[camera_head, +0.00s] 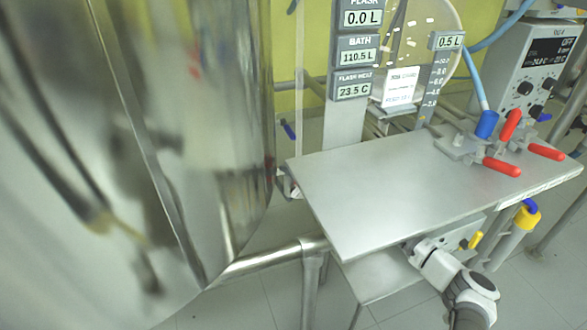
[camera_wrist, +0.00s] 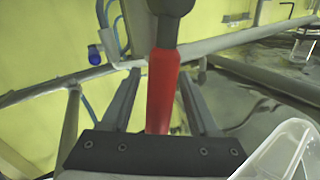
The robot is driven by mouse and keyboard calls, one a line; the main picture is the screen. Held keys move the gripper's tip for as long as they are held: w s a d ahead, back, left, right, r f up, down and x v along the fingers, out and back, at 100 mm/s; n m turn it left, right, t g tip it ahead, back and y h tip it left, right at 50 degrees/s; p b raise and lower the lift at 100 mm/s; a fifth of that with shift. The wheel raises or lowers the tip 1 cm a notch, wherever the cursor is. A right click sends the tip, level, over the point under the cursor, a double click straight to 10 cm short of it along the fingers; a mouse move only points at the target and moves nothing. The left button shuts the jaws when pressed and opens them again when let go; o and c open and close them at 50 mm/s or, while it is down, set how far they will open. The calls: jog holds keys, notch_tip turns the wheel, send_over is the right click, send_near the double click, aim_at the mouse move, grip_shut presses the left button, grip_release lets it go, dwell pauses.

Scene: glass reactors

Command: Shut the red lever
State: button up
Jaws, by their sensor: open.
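A red lever (camera_wrist: 161,90) runs upright through the middle of the wrist view, with a dark grey knob or joint at its top end. My gripper (camera_wrist: 159,78) is open, with one finger on each side of this lever; I cannot tell whether either finger touches it. In the head view my gripper (camera_head: 411,246) is at the front edge of the steel table, partly hidden under it, and the lever between its fingers is not visible there. Three other red handles show on the table top: an upright one (camera_head: 511,125), a front one (camera_head: 503,166) and a right one (camera_head: 547,151).
The steel table (camera_head: 400,185) lies above my gripper. A yellow handle (camera_head: 475,240) and a yellow-capped pipe (camera_head: 520,225) stand close to its right. A large shiny vessel (camera_head: 235,120) fills the left. A clear vessel part (camera_wrist: 285,155) is at the wrist view's lower right.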

grip_shut()
dwell(0.3)
dwell(1.2)
